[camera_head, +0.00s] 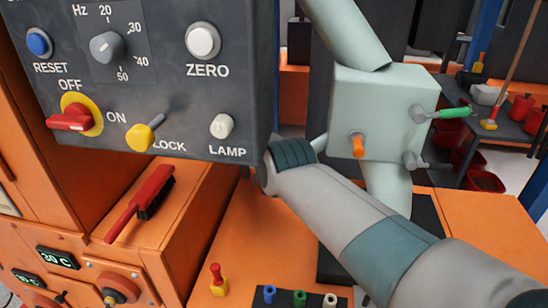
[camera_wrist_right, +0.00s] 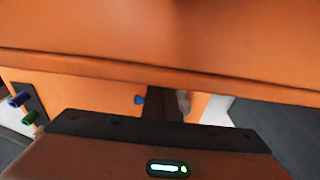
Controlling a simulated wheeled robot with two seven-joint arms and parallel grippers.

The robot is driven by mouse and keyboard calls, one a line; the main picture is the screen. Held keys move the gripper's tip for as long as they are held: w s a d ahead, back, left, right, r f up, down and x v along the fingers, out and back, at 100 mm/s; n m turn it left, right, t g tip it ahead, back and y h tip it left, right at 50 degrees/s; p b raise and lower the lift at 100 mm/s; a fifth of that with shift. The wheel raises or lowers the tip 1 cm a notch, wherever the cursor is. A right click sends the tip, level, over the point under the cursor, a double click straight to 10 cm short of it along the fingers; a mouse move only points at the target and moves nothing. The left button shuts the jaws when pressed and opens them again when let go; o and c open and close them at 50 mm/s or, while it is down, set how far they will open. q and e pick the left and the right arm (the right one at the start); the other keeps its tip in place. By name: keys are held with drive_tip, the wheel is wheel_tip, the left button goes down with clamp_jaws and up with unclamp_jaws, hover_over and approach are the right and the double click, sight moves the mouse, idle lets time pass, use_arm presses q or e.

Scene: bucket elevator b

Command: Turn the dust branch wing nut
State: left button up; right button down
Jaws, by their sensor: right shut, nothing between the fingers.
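A pale green branch housing (camera_head: 380,110) stands right of the control panel. It carries a small grey metal fitting (camera_head: 415,160) at its lower right, an orange handle (camera_head: 358,146) on its front and a green handle (camera_head: 448,113) on its right side. I cannot tell for certain which is the dust branch wing nut. My right arm crosses in front below the housing, and its hand end goes behind the panel's lower right corner, hiding the fingertips. In the right wrist view my right gripper (camera_wrist_right: 163,105) is shut and empty, close to an orange surface. My left gripper is not in view.
The grey control panel (camera_head: 175,110) with knobs and switches overhangs at the upper left. A red brush (camera_head: 140,203) lies on an orange ledge. A red-and-yellow handle (camera_head: 217,281) and coloured pegs (camera_head: 299,298) stand below. A workbench (camera_head: 490,120) is at the far right.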

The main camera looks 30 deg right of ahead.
drive_tip(key=s+d+r+p, duration=0.6)
drive_tip(key=s+r+p, duration=0.1)
drive_tip(key=p, duration=0.4)
drive_tip(key=shift+s+d+r, duration=0.3)
drive_tip(key=shift+s+d, duration=0.05)
drive_tip(key=shift+s, duration=0.25)
drive_tip(key=c, duration=2.5)
unclamp_jaws()
